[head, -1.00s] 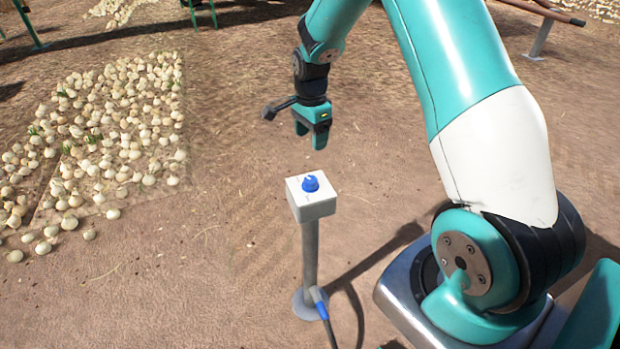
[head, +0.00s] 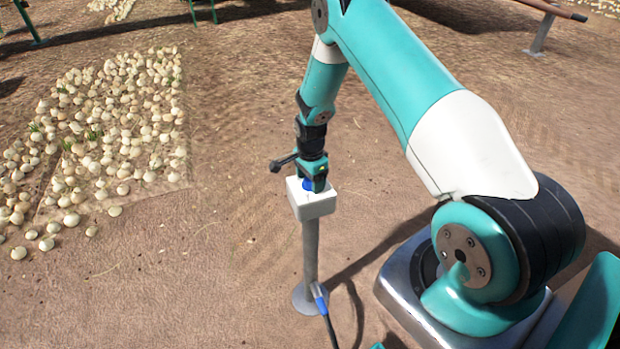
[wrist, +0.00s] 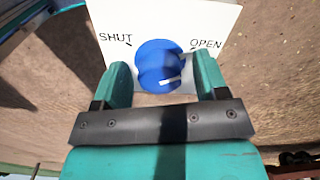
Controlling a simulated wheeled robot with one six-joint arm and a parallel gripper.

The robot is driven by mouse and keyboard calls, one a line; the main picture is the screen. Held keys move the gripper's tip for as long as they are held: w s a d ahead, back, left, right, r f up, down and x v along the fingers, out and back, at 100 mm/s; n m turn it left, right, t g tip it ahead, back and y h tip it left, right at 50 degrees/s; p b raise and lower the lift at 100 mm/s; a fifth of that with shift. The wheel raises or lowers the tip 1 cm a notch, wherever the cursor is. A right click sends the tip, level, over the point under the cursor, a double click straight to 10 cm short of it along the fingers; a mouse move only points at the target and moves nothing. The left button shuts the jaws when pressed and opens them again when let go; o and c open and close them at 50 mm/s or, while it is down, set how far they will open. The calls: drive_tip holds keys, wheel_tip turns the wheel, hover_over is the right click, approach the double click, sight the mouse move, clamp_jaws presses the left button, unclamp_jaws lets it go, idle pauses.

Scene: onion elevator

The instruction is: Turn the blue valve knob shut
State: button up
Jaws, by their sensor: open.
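The blue valve knob (wrist: 158,66) sits on the white box (head: 316,205) on top of a grey post. In the wrist view the box face (wrist: 120,18) reads SHUT on the left and OPEN on the right. A white mark on the knob points right, below the word OPEN. My gripper (wrist: 163,80) is open, with one finger on each side of the knob. A gap shows between knob and fingers on both sides. In the head view my gripper (head: 313,186) points down at the box top and hides most of the knob (head: 308,184).
A patch of pale onions (head: 115,125) lies to the left. The ground between onions and post is clear.

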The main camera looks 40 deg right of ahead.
drive_tip(key=c, duration=0.9)
drive_tip(key=shift+c, duration=0.2)
